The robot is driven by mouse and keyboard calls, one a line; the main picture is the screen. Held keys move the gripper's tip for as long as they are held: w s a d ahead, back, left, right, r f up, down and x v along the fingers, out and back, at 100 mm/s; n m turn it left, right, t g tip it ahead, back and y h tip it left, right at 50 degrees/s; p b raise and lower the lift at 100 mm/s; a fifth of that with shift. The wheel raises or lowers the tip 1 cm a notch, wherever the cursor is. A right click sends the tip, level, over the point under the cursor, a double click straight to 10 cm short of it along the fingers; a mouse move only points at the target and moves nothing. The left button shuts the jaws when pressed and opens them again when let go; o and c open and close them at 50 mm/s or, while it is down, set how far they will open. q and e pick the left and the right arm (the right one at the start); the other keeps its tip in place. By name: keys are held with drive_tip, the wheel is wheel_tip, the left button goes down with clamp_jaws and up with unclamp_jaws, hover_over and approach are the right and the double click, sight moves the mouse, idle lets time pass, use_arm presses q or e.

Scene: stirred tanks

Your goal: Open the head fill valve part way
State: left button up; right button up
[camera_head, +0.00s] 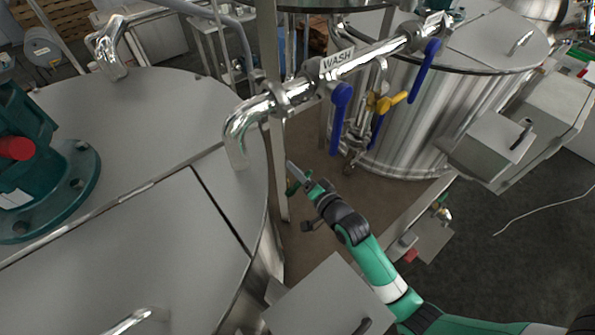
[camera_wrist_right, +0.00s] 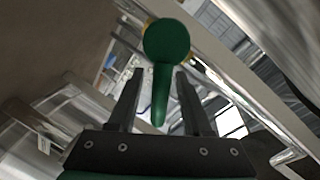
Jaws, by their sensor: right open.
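A green lever handle (camera_wrist_right: 166,45) with a rounded end shows in the right wrist view, its narrow part lying between the two fingers. My right gripper (camera_wrist_right: 160,80) is open around that narrow part; whether a finger touches it I cannot tell. In the head view my right gripper (camera_head: 299,177) is beside the upright post, below the bent end of the WASH pipe, and a small dark green part (camera_head: 292,188) shows at its fingers. No label naming the head fill valve is readable. The valve body behind the handle is mostly hidden. My left gripper is out of view.
A shiny pipe marked WASH (camera_head: 337,62) runs above, with blue levers (camera_head: 341,103) and a yellow lever (camera_head: 392,101). A large tank lid (camera_head: 150,130) fills the left, and another steel tank (camera_head: 405,125) stands at the back right. Grey boxes (camera_head: 505,135) stand farther right.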

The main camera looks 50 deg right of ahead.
drive_tip(key=shift+s, duration=0.1)
drive_tip(key=v, duration=1.1)
drive_tip(key=shift+s, duration=0.2)
drive_tip(key=shift+a, duration=0.1)
